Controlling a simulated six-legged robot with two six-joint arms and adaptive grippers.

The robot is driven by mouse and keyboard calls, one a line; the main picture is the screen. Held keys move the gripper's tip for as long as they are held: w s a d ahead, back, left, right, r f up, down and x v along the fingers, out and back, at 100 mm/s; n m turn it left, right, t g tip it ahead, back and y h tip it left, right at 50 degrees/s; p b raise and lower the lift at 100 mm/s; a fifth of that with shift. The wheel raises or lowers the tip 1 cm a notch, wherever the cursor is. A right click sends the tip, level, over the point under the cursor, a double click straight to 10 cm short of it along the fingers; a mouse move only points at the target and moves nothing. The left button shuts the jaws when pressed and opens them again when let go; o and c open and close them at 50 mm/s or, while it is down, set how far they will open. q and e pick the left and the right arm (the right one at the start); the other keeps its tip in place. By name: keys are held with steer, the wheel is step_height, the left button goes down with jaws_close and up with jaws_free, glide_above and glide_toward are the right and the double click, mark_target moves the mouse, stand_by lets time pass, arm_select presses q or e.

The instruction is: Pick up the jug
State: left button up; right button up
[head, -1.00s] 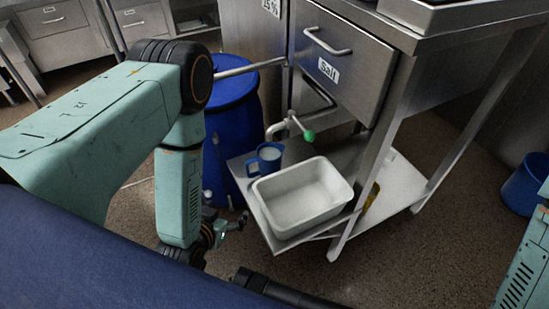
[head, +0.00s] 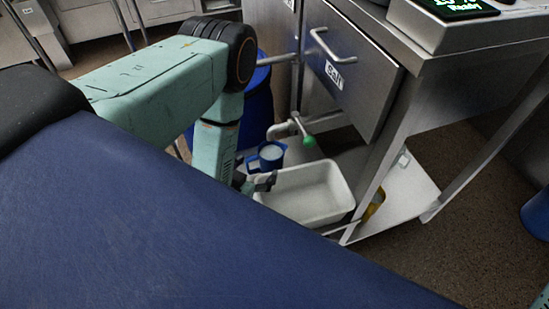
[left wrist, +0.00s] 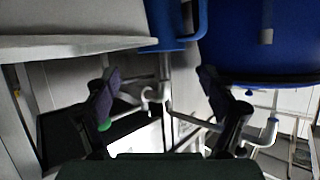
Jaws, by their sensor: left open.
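The blue jug (head: 268,156) stands upright on the low metal shelf, in front of the blue barrel and beside the white tub. It has a handle on its left side in the head view. In the left wrist view the jug (left wrist: 163,22) shows at the top, cut off by the frame, with its handle to the right. My left gripper (head: 264,182) is open and empty, close to the jug on its near side, at the tub's left end. In the left wrist view its spread fingers (left wrist: 158,90) are apart from the jug.
The white tub (head: 315,203) fills the shelf right of the jug. A tap with a green tip (head: 309,141) reaches out above and behind the jug. The blue barrel (head: 259,101) stands behind my left arm. The Salt drawer (head: 350,75) overhangs the shelf.

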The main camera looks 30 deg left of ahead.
mark_target(265, 162)
arm_select(q)
steer(key=b+x, duration=0.3)
steer(key=x, duration=0.4)
steer(key=shift+w+f, duration=0.15)
steer(key=shift+w, duration=0.25)
steer(key=shift+a, duration=0.1)
steer(key=shift+c, duration=0.4)
steer(key=c, duration=1.5)
